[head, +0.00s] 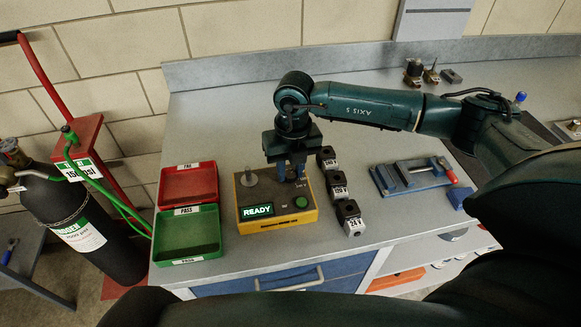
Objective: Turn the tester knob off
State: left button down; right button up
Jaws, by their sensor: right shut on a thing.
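The tester (290,220) is a yellow box with a dark grey top on the bench. Its lit green display (257,210) reads READY, and a round green button (301,202) sits to the right of it. A grey post (248,178) stands on the tester's top left. My right gripper (291,176) reaches down from above onto the top right of the tester, its blue fingers shut on the tester knob. The knob is mostly hidden by the fingers, so its setting cannot be read. My left gripper is out of view.
Several black blocks with voltage labels (348,212) stand in a row right of the tester. A red tray (188,183) and a green PASS tray (187,232) lie left. A blue vise (412,176) is further right. A black gas cylinder (75,215) stands left of the bench.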

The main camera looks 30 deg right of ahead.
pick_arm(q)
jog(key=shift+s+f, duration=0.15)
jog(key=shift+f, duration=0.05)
pick_arm(e)
jog(key=shift+n+b, duration=0.3)
jog(key=shift+f+n+b, duration=0.15)
jog(key=shift+n+b, duration=0.75)
jog(key=n+b, duration=0.4)
jog(key=n, duration=0.1)
jog(key=shift+n, duration=0.3)
jog(key=shift+n+b, duration=0.5)
jog(key=shift+b, duration=0.15)
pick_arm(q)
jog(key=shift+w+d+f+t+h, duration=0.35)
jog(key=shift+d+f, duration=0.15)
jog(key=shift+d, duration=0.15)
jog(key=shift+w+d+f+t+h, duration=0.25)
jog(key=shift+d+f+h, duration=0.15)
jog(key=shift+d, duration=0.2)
pick_arm(e)
jog(key=shift+n, duration=0.4)
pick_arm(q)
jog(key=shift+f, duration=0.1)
pick_arm(e)
jog(key=shift+r, duration=0.2)
